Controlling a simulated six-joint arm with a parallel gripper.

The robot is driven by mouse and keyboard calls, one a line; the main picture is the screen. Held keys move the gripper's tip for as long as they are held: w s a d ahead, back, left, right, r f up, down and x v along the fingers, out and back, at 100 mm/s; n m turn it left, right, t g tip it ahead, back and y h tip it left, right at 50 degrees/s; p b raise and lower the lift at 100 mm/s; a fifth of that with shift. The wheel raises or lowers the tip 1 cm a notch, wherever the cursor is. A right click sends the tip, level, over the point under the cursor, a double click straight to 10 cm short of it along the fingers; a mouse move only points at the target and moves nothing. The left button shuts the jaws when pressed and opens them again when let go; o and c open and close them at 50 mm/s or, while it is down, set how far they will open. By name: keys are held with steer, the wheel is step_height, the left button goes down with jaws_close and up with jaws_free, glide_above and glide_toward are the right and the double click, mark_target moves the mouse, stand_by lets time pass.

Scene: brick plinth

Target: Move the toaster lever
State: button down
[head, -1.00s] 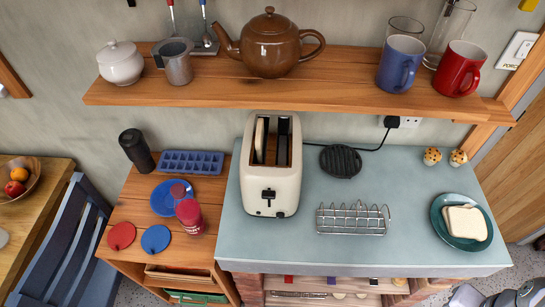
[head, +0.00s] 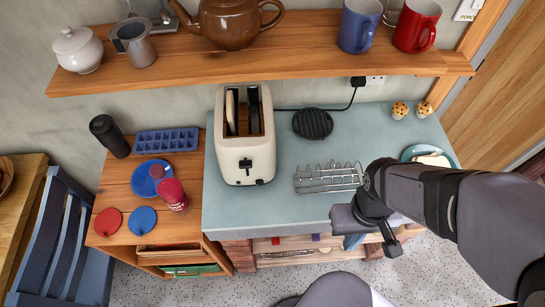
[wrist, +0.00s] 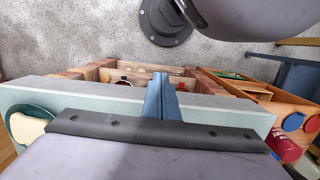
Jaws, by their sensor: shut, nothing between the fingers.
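The cream toaster (head: 238,150) stands on the blue-grey worktop, left of its middle. Its black lever (head: 245,164) shows on the front face, above a small dark knob (head: 260,182). A tan slice shows in the left slot; the right slot looks dark. My gripper (head: 353,240) is by the worktop's front edge, right of the toaster and well apart from it. Its blue fingers are together and empty; they also show in the wrist view (wrist: 162,97). The toaster is not seen in the wrist view.
A wire toast rack (head: 328,179) stands between the toaster and my arm. A black round trivet (head: 312,124) lies behind it. The wooden shelf (head: 290,65) with teapot and mugs overhangs the back. Worktop before the toaster is narrow.

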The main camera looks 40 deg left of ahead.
steer(key=s+a+r+n+p, duration=0.1)
steer(key=s+a+n, duration=0.1)
steer(key=a, duration=0.5)
steer(key=s+a+r+n, duration=0.1)
steer(key=a+r+n, duration=0.15)
steer(key=a, duration=0.45)
step_height(320, 180, up, 11)
steer(key=n+t+y, duration=0.2)
steer(key=n, duration=2.6)
glide_above(245, 165)
steer(key=n, duration=0.2)
steer(key=d+n, duration=0.1)
steer(key=shift+s+r+n+p, duration=0.2)
steer(key=shift+s+n+p, duration=0.15)
steer(key=shift+f, duration=0.1)
steer(key=f+b, duration=0.6)
steer(key=f, duration=0.1)
steer(key=shift+w+a+b, duration=0.25)
steer(key=shift+a+b, duration=0.05)
steer(key=shift+a, duration=0.05)
